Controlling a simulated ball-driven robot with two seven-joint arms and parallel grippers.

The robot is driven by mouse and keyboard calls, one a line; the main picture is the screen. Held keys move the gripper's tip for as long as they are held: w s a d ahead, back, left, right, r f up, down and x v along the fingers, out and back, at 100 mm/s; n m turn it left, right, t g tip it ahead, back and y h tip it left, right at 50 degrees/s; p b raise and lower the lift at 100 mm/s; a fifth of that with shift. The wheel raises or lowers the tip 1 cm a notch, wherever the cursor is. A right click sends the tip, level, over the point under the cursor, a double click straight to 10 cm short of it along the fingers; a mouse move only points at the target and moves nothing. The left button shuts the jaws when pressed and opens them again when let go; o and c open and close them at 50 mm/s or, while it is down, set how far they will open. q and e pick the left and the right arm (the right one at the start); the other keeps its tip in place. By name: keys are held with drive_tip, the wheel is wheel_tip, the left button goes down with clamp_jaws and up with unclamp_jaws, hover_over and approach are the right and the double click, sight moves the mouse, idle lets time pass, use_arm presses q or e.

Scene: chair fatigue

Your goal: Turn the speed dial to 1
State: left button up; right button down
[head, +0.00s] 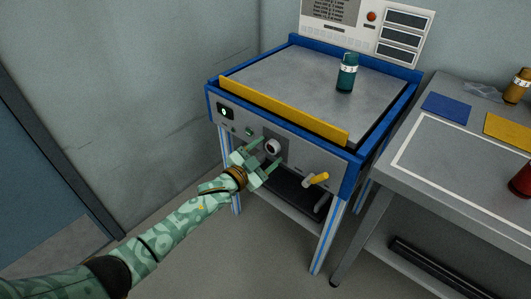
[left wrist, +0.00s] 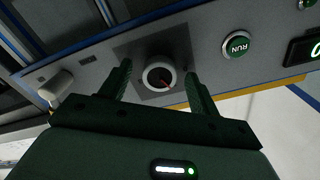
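The speed dial (head: 273,147) is a round light knob on a dark square plate on the front panel of the blue-framed machine (head: 300,160). My left gripper (head: 261,155) is open in front of the panel. In the left wrist view its two green fingers (left wrist: 157,85) stand on either side of the dial, with visible gaps. Contact cannot be seen. The dial's number marks are too small to read. My right gripper is not in view.
A green RUN button (left wrist: 237,45) and a lit display (head: 224,112) sit on the same panel. A teal bottle (head: 347,72) stands on the machine top. A grey table (head: 405,180) stands to the right.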

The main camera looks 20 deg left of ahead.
use_arm(q)
drive_tip(key=shift+s+a+r, duration=0.1)
drive_tip(key=shift+s, duration=0.15)
drive_tip(key=p+v, duration=0.6)
drive_tip(key=v, duration=0.9)
drive_tip(key=shift+s, duration=0.35)
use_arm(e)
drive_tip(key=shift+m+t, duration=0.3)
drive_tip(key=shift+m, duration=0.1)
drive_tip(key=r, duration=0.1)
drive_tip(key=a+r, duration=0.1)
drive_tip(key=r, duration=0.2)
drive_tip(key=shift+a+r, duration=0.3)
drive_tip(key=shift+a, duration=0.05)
use_arm(q)
drive_tip(key=shift+a, duration=0.15)
